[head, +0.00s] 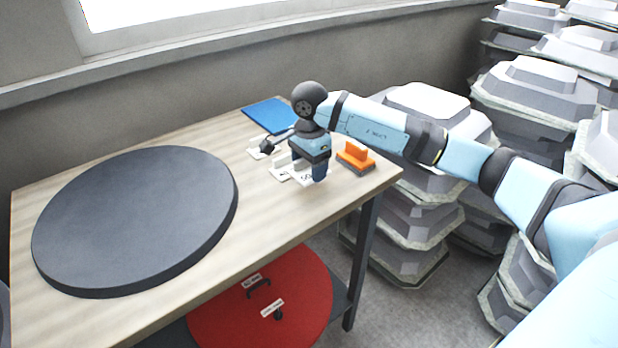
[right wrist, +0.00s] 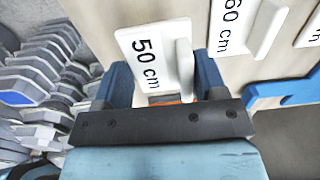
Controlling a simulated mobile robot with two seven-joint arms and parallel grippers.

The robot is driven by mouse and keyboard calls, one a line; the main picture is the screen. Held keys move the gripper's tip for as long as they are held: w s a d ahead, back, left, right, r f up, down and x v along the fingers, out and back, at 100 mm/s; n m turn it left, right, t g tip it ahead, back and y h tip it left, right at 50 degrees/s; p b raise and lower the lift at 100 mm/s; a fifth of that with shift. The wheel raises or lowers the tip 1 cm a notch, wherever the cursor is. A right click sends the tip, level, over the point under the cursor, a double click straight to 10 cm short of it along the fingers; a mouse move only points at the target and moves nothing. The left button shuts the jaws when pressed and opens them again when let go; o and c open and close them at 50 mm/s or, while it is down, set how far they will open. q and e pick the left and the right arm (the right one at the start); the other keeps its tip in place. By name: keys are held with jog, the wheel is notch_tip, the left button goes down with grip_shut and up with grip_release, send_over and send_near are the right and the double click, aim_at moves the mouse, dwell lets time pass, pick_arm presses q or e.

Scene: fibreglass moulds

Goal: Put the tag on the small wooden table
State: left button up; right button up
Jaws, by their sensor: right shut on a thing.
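A white tag (right wrist: 147,58) marked "50 cm" lies between the fingers of my right gripper (right wrist: 165,85) in the right wrist view. The right gripper (head: 314,178) is shut on this tag and is over the right end of a wooden-topped table (head: 265,215) in the head view. The gripper partly covers the tag in the head view, and I cannot tell whether it touches the table top. A second white tag (right wrist: 240,25), marked "60 cm", is beside it. No other wooden table shows. My left gripper is not in view.
A large dark disc (head: 135,220) covers the table's left part. An orange-and-grey object (head: 355,157) and a blue flat piece (head: 270,114) are near the gripper. A red disc (head: 265,305) lies below the table top. Stacked grey moulds (head: 430,106) stand on the right.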

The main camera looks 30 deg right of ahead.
aim_at(309, 172)
notch_tip(309, 172, down, 4)
jog(key=shift+f, duration=0.2)
jog(key=shift+f, duration=0.1)
jog(key=o, duration=0.9)
